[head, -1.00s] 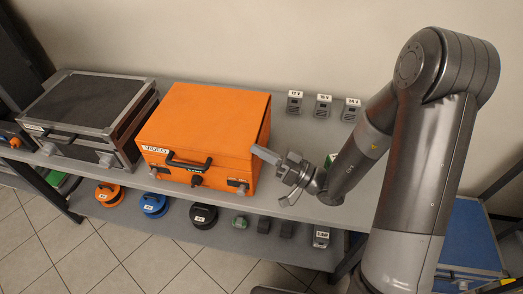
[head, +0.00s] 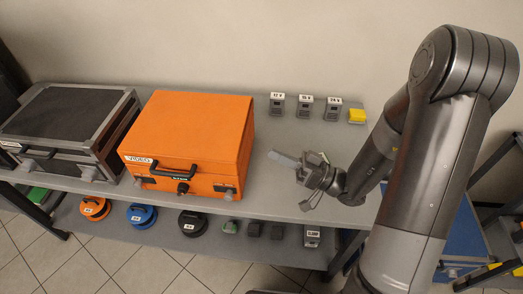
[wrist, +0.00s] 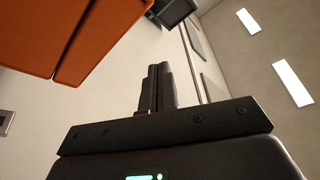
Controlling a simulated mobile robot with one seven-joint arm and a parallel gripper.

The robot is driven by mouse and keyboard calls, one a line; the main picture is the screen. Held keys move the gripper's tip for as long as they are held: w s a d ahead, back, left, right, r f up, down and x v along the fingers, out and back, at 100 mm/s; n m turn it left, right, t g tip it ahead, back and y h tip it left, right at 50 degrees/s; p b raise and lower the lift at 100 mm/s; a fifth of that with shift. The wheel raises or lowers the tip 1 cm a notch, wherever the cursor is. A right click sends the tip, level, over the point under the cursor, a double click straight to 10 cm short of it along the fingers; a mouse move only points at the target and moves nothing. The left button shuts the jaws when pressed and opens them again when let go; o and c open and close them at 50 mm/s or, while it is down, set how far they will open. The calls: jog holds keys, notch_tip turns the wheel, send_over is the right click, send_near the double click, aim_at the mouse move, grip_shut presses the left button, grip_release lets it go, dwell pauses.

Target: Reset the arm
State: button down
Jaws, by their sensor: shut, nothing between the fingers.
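My gripper (head: 285,158) is above the right part of the grey shelf top, to the right of the orange case and apart from it. Its fingers point left in the head view. In the wrist view its two dark fingers (wrist: 158,88) are together with nothing between them. The orange case (head: 200,130), labelled VIDEO, stands shut on the shelf with its black handle to the front. It also shows upside down at the top left of the wrist view (wrist: 50,30).
A black case (head: 62,115) with metal edges stands left of the orange one. Chargers (head: 304,107) and a yellow block (head: 357,116) sit along the back. Orange, blue and black reels (head: 141,215) lie on the lower shelf. The shelf top (head: 268,200) is clear beneath my gripper.

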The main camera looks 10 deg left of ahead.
jog(key=s+d+r+g+h, duration=0.2)
jog(key=s+d+g+h, duration=0.1)
jog(key=s+g+h, duration=0.7)
jog(key=s+d+r+m+t+h, duration=0.2)
jog(key=d+r+m+t+h, duration=0.7)
jog(key=d, duration=0.4)
jog(key=m+t+h, duration=0.1)
jog(key=t+h, duration=0.1)
jog(key=shift+d+r+t, duration=0.3)
jog(key=shift+t, duration=0.1)
jog(key=shift+w, duration=0.1)
